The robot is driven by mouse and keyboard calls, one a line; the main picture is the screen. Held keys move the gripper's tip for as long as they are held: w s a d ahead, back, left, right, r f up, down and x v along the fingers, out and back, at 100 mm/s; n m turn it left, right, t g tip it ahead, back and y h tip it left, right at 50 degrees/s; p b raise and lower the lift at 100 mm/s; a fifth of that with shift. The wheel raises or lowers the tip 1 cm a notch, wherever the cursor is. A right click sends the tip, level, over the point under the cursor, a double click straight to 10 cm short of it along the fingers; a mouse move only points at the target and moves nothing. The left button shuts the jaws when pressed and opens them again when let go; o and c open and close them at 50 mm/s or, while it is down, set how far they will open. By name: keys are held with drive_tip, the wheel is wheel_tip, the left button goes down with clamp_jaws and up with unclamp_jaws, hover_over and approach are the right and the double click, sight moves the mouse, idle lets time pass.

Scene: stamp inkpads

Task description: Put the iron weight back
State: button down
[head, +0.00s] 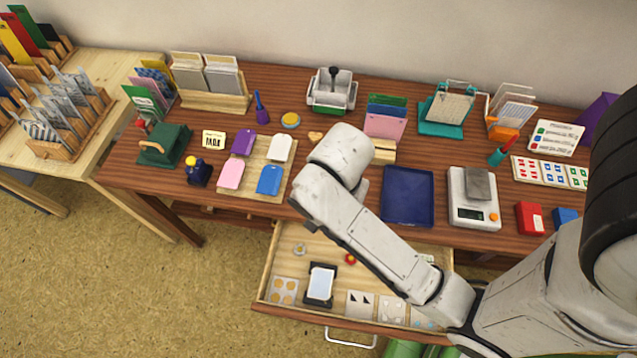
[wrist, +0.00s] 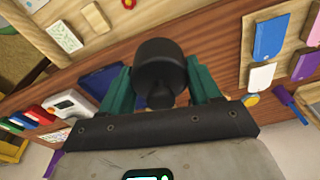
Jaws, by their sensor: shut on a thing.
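The iron weight (wrist: 160,66), a dark round piece with a narrower knob, is between the teal fingers of my gripper (wrist: 159,80) in the wrist view. My gripper is shut on it, and the wooden desk shows beyond it. In the head view my arm hides the gripper and the weight, around the middle of the desk. A digital scale (head: 472,212) with a grey block (head: 479,184) on it stands at the right. I cannot tell how high the weight is above the desk.
A blue tray (head: 407,196) lies left of the scale. A wooden board (head: 240,185) with coloured pads lies left of my arm. An open drawer (head: 268,262) holds a black-framed pad (head: 320,284) and small pieces. A grey container (head: 332,92) and card racks line the back.

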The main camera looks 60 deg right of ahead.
drive_tip(key=w+d+f, duration=0.2)
drive_tip(key=w, duration=0.1)
drive_tip(key=w+d+f+b, duration=0.1)
drive_tip(key=w+d+f, duration=0.2)
drive_tip(key=w+d+f+b, duration=0.1)
drive_tip(key=w+d+f, duration=0.1)
drive_tip(key=w+f, duration=0.1)
drive_tip(key=shift+w+d+f, duration=0.1)
drive_tip(key=shift+w+d, duration=0.05)
drive_tip(key=shift+d, duration=0.2)
drive_tip(key=shift+w+d+f, duration=0.35)
drive_tip(key=shift+f, duration=0.2)
drive_tip(key=shift+f+b, duration=0.3)
drive_tip(key=shift+f, duration=1.3)
drive_tip(key=shift+c, duration=1.1)
unclamp_jaws()
drive_tip(key=shift+f, duration=0.15)
